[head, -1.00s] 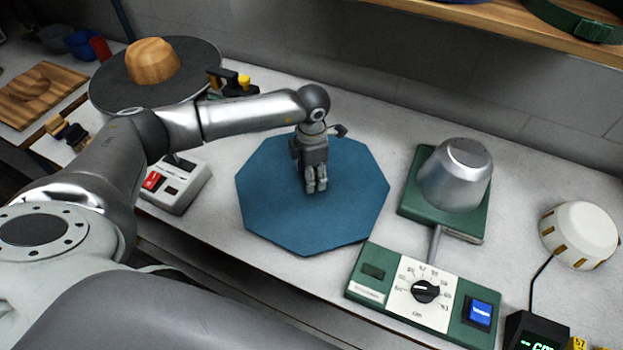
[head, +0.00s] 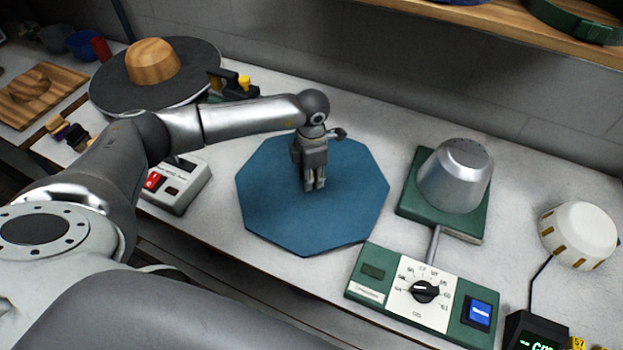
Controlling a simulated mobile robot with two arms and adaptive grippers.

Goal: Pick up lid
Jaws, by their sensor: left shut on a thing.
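The lid appears to be the flat blue octagonal plate (head: 345,215) in the middle of the workbench in the head view. My left gripper (head: 314,187) points straight down over its middle, with its fingers close together. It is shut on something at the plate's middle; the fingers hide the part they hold. The plate looks level, and I cannot tell whether it touches the bench. My right gripper is not in view.
Right of the plate stand a metal dome on a green base (head: 455,178) and a green dial box (head: 423,292). A white switch box (head: 178,186) is on the left. A grey disc with a wooden block (head: 152,62) lies behind. A wooden shelf (head: 500,15) overhangs the back right.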

